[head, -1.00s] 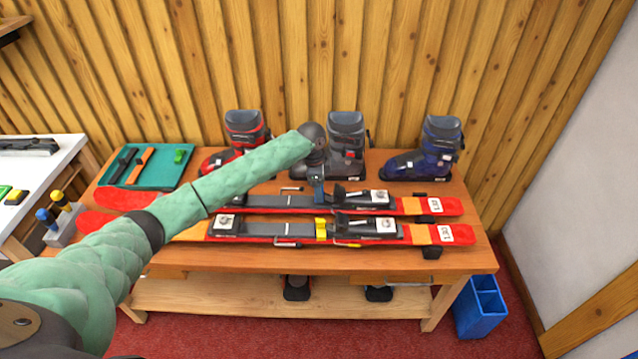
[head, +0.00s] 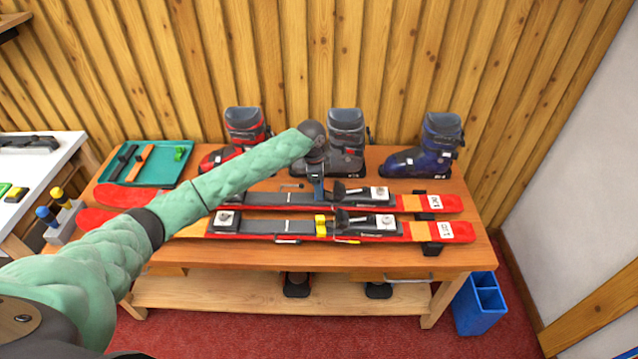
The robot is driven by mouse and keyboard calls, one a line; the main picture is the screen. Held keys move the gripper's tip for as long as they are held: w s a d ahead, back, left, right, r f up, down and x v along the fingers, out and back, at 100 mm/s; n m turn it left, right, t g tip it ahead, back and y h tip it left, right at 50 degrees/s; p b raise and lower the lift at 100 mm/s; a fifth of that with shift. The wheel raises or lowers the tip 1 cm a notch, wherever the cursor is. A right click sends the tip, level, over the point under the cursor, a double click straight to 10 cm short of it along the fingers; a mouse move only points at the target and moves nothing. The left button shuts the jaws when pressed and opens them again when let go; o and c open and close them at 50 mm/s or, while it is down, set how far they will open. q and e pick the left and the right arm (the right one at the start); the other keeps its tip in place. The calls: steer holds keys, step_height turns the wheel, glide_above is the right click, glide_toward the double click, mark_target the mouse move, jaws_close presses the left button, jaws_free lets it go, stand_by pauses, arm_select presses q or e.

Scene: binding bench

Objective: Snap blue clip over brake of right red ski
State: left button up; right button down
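Two red skis lie side by side on the wooden bench, a rear one (head: 412,203) and a front one (head: 420,233), each with black binding parts. The frames do not show which is called right. My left gripper (head: 318,198) points down at the rear ski's binding, behind the heel piece. A small blue-grey shape shows at the gripper; I cannot tell whether it is the blue clip or part of the gripper. Its fingers are too small to read. A yellow clip (head: 321,226) sits across the front ski's binding. My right gripper is out of view.
A teal tray (head: 174,178) at the back left holds straps and a green clip (head: 180,153). Red, grey and blue boots stand along the back. A blue bin (head: 480,305) is on the floor at right. A side table (head: 68,146) stands at left.

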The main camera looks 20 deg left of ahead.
arm_select(q)
steer(key=shift+p, duration=0.4)
steer(key=shift+f+b, duration=0.45)
steer(key=shift+f, duration=1.55)
stand_by(0.8)
steer(key=o, duration=1.3)
